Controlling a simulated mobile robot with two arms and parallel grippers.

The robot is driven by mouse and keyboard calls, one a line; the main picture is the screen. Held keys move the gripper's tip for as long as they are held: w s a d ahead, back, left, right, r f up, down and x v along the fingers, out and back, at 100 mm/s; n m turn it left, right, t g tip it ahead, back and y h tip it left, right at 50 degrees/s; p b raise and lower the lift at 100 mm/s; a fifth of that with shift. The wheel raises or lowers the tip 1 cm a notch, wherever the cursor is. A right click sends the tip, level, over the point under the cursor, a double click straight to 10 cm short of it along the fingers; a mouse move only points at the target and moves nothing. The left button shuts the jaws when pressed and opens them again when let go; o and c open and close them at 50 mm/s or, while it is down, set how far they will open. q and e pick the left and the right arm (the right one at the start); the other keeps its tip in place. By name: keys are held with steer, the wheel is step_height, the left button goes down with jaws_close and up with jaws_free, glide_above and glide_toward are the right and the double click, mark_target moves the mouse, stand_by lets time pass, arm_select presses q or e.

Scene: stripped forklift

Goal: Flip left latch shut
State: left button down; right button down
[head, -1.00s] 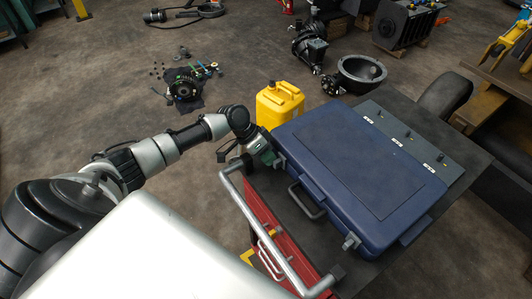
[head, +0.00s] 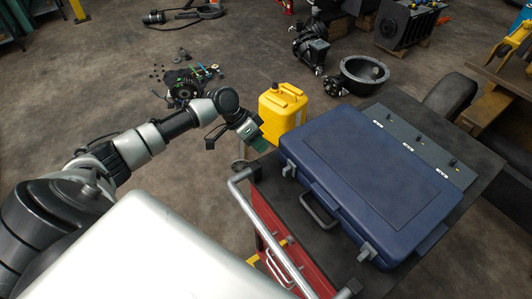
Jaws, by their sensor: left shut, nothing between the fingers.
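A closed blue case (head: 375,175) lies on the dark top of a red tool cart. Its front side has a black handle (head: 318,210) between two grey latches. The left latch (head: 289,168) is at the case's near left corner and looks flat against the front, though it is small. The right latch (head: 368,251) sticks out from the front near the right end. My left gripper (head: 262,146) is shut and empty, left of the left latch and apart from it, in front of the yellow canister. My right gripper is not in view.
A yellow canister (head: 283,108) stands beyond the cart's left end. The cart's grey push handle (head: 262,225) runs along its near side. A grey panel with several small switches (head: 420,140) lies behind the case.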

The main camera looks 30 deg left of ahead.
arm_select(q)
steer(key=b+v, duration=0.1)
steer(key=v, duration=0.3)
steer(key=shift+a+r, duration=0.2)
steer(key=shift+a, duration=0.25)
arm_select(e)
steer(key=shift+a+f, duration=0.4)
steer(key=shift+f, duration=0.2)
arm_select(q)
steer(key=shift+a, duration=0.1)
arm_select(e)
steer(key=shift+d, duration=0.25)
